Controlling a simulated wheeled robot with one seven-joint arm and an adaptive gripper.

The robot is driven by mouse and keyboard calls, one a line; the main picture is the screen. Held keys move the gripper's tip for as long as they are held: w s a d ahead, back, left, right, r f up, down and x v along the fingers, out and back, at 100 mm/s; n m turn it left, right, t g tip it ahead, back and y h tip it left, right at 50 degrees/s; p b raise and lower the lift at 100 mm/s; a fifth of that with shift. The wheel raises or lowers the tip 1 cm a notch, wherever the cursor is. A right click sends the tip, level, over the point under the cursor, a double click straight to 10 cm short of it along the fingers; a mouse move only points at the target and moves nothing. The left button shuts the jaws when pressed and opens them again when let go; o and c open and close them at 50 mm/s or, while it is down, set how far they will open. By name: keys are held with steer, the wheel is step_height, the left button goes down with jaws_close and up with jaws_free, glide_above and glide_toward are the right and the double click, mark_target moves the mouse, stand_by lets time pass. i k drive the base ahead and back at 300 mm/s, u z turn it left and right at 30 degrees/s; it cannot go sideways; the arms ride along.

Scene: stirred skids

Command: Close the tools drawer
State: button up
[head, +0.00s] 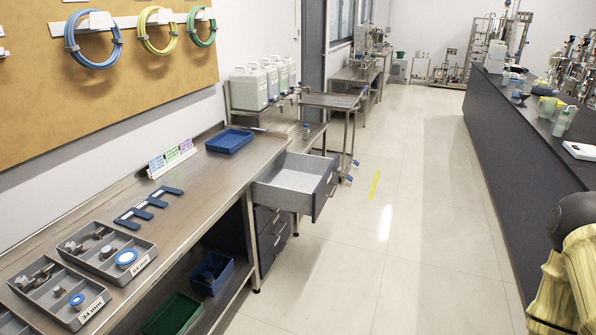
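An open drawer (326,192) sticks out from the top of a dark drawer unit under the steel bench. Its front panel is dark with a small handle, and its light inside looks empty from here. No label on it is readable, so I cannot tell from writing that it is the tools drawer. The drawers below it (272,243) look shut. My gripper is not in view.
The steel bench (225,178) holds a blue tray (229,141), grey sorting trays (106,250) and blue brackets (148,206). A cart (330,101) stands behind the drawer. A dark counter (510,135) runs along the right. The floor (400,240) between is clear.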

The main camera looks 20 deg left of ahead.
mark_target(303, 184)
steer(key=u, duration=0.3)
steer(key=i, duration=0.65)
steer(key=u, duration=0.3)
steer(key=k, duration=0.35)
steer(key=z, duration=0.65)
steer(key=i, duration=0.7)
steer(key=u, duration=0.7)
steer(key=i, duration=0.55)
steer(key=u, duration=0.6)
